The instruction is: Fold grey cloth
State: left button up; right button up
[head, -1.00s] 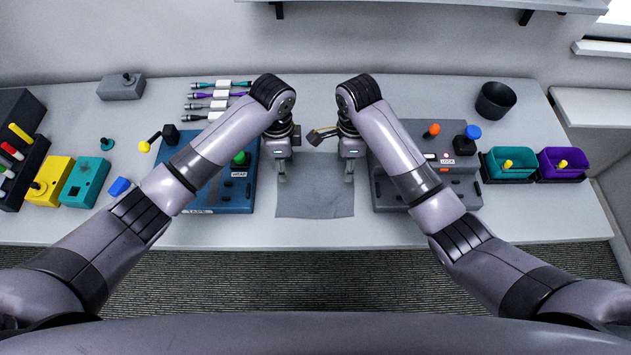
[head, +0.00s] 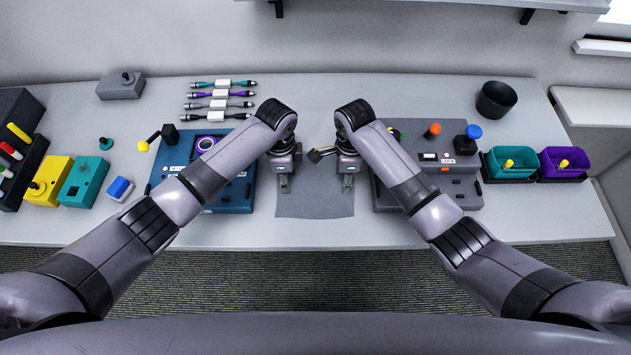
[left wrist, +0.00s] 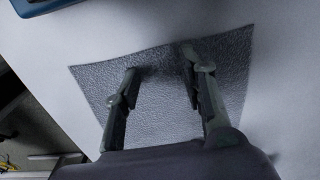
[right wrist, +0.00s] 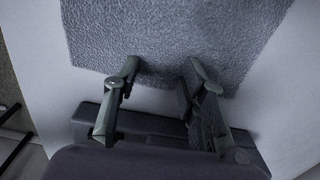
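The grey cloth (head: 315,200) lies flat and spread out on the table between the two consoles. My left gripper (head: 284,186) is over its left side; in the left wrist view the left gripper (left wrist: 158,75) has its fingers apart over the cloth (left wrist: 165,110), with nothing seen between them but cloth. My right gripper (head: 348,184) is over the right edge; in the right wrist view the right gripper (right wrist: 163,72) has its fingers apart over the cloth (right wrist: 170,35). I cannot tell whether the fingertips touch the cloth.
A blue console (head: 232,196) stands left of the cloth and a grey console (head: 425,190) right of it. A small tool (head: 320,154) lies behind the cloth. Several cables (head: 222,94) lie at the back. Teal (head: 511,174) and purple (head: 562,174) bins stand at right.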

pick_arm(q)
jog(key=shift+f, duration=0.1)
jog(key=c, duration=0.9)
pick_arm(e)
jog(key=shift+s+f, duration=0.1)
jog(key=shift+f, duration=0.15)
jog(key=c, duration=0.9)
pick_arm(q)
jog(key=shift+s, duration=0.1)
grip_shut()
pick_arm(e)
jog(key=shift+d, duration=0.1)
grip_shut()
jog(key=shift+r, duration=0.1)
